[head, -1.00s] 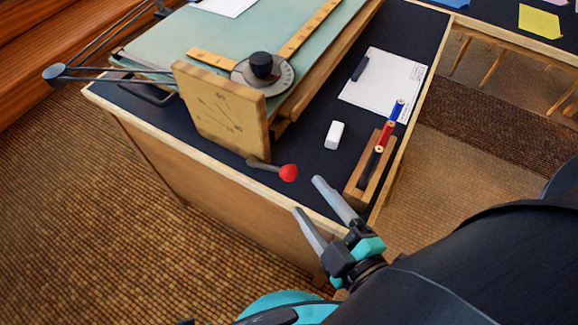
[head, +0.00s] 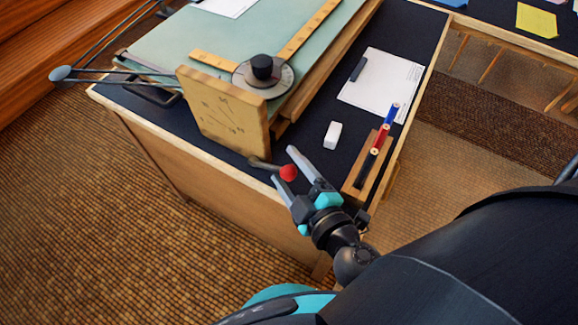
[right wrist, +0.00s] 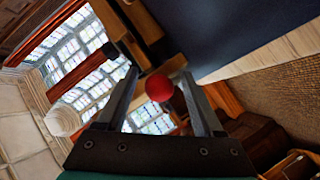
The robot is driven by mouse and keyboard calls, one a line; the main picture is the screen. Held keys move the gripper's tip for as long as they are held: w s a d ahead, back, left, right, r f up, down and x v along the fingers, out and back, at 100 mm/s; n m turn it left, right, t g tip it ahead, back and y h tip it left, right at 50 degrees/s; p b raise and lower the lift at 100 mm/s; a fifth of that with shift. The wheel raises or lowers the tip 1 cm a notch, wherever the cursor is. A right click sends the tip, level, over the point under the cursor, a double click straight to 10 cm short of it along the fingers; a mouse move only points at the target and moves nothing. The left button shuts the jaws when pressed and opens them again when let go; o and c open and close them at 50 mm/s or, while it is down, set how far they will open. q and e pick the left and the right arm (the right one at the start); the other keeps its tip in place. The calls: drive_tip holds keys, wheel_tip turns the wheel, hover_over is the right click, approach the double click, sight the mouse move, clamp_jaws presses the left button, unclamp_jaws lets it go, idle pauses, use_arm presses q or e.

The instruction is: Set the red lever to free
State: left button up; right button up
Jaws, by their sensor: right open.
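The red lever (head: 288,172) has a red ball knob on a dark arm that comes out from the foot of a wooden dial block (head: 222,112) with a marked face. The lever points right, toward my gripper, in the head view. My right gripper (head: 283,165) is open, with its fingertips at the knob. In the right wrist view the red knob (right wrist: 159,88) shows between the two fingers of the gripper (right wrist: 162,85), with space visible on both sides. I cannot tell whether a finger touches it. The dial's marks are too small to read. My left gripper is not in view.
A green drafting board (head: 200,50) with a wooden ruler and round protractor head (head: 262,75) lies behind the block. A white eraser (head: 333,135), a wooden pen tray (head: 366,172) and a paper sheet (head: 385,82) lie on the dark desk top. Wooden desk edges run in front and right.

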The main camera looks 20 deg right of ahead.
drive_tip(key=shift+c, duration=0.4)
clamp_jaws()
drive_tip(key=shift+r, duration=0.1)
drive_tip(key=shift+w+a+r, duration=0.1)
idle(0.8)
